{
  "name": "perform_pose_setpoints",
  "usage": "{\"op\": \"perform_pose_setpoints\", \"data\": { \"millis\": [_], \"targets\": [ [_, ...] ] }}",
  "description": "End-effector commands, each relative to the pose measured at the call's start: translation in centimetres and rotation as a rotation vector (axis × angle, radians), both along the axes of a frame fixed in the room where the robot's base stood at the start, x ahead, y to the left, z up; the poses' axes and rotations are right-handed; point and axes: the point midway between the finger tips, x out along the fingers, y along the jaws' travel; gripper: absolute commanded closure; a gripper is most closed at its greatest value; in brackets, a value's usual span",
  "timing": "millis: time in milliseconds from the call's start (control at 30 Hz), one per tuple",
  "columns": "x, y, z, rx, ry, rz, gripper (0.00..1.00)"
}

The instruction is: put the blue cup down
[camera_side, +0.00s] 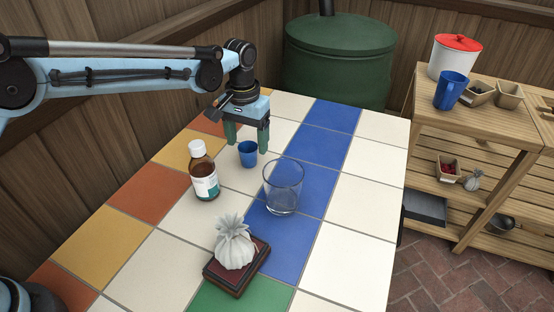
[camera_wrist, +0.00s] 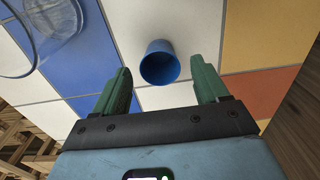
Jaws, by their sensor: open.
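The small blue cup (camera_side: 248,154) stands upright on a white tile of the table, behind and left of the clear glass. In the wrist view the blue cup (camera_wrist: 160,66) shows its open mouth, just beyond the fingertips and centred between them. My gripper (camera_side: 247,141) is above and around the cup's rim in the side view, with its green fingers spread. In the wrist view my gripper (camera_wrist: 162,85) is open with a gap on both sides of the cup. Nothing is held.
A clear glass (camera_side: 283,188) stands right of the cup. A brown bottle with a white cap (camera_side: 203,172) stands to the left. A tied grey pouch (camera_side: 234,244) rests on a dark red box (camera_side: 237,269) in front. Tiles at the right are bare. A wooden shelf (camera_side: 490,120) holds a blue mug (camera_side: 449,91).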

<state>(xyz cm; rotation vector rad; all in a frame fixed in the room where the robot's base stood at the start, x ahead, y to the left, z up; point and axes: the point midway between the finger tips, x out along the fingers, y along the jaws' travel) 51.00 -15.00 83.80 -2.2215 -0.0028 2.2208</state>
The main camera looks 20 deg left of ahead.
Motion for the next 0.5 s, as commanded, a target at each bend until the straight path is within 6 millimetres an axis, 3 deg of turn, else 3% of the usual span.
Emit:
{"op": "perform_pose_setpoints", "data": {
  "millis": [300,500],
  "targets": [
    [0.0,0.0,6.5,0.0,0.0,0.0,0.27],
    [0.0,0.0,8.5,0.0,0.0,0.0,0.27]
  ]
}}
